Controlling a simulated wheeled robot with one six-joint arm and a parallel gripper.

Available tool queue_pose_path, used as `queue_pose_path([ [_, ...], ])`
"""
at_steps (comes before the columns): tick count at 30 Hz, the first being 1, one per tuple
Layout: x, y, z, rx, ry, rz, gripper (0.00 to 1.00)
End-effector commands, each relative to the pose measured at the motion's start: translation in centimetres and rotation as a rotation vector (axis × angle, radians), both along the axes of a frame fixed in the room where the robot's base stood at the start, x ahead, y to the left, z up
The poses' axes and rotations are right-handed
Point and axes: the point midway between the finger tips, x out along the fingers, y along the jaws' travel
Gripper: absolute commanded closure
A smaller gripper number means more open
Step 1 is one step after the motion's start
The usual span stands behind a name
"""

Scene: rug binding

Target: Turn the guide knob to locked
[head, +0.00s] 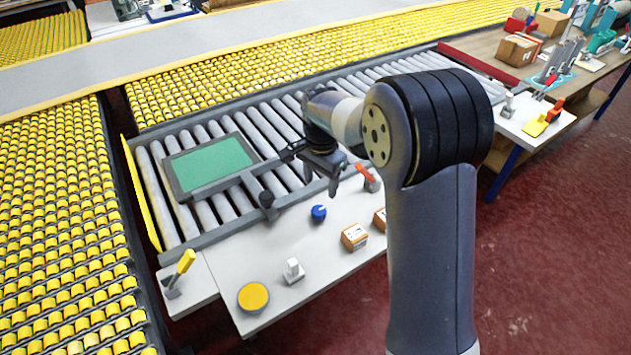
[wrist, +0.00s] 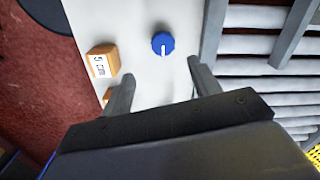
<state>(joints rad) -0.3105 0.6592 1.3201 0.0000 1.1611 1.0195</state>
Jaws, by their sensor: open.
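The guide knob is a round blue knob with a white pointer line (head: 318,213). It sits on the white panel beside the rollers, and it also shows in the wrist view (wrist: 163,44), where its white line points toward my gripper. My gripper (head: 335,188) is open and empty, above the panel and apart from the knob. In the wrist view the two fingers of my gripper (wrist: 157,85) are spread, with the knob ahead of the gap between them. I cannot read any lock marking near the knob.
Wooden blocks (head: 354,237) stand right of the knob; one reads "5 cm" in the wrist view (wrist: 102,61). A green-topped frame (head: 210,165) lies on the rollers.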

Motion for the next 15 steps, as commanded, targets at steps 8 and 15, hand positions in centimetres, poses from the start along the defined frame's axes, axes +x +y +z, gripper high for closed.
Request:
queue_pose_path([
  [8, 0.2, 0.3, -2.7, -0.003, 0.006, -0.008, 0.41],
  [15, 0.1, 0.2, -7.3, -0.002, 0.007, -0.007, 0.41],
])
